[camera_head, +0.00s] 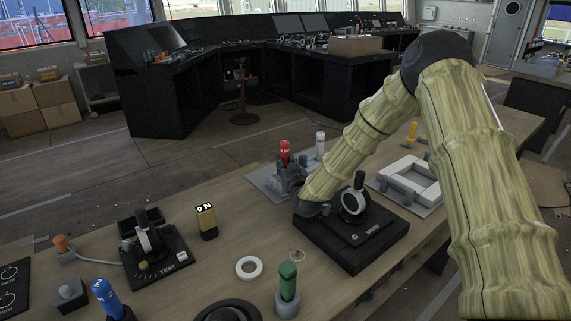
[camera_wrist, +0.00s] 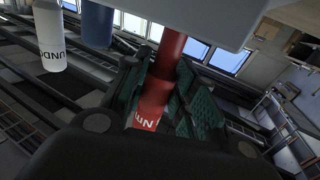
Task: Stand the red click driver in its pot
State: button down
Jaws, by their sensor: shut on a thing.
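The red click driver (camera_head: 285,152) stands roughly upright at the grey rack, beside my forearm in the head view. In the wrist view the red driver (camera_wrist: 160,85) runs between my dark green-padded fingers, with white lettering near its lower visible end. My gripper (camera_wrist: 158,100) is shut on it. In the head view my gripper (camera_head: 291,180) is partly hidden among grey parts. A pale grey block (camera_wrist: 210,15) covers the driver's upper end in the wrist view. I cannot tell which pot is the red driver's or whether its tip is inside one.
A white driver (camera_head: 320,142) and a blue one (camera_wrist: 97,22) stand close by. A green driver (camera_head: 288,275) and another blue driver (camera_head: 107,297) stand in front. A black dial box (camera_head: 350,240), white ring (camera_head: 249,268) and white frame (camera_head: 410,180) occupy the bench.

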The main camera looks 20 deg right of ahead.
aim_at(286, 142)
jog(key=shift+f+b, duration=0.55)
jog(key=shift+f, duration=0.35)
jog(key=c, duration=1.1)
grip_release()
jog(key=shift+r, duration=0.1)
notch_tip(286, 142, up, 10)
jog(key=shift+f, duration=0.1)
dwell(0.6)
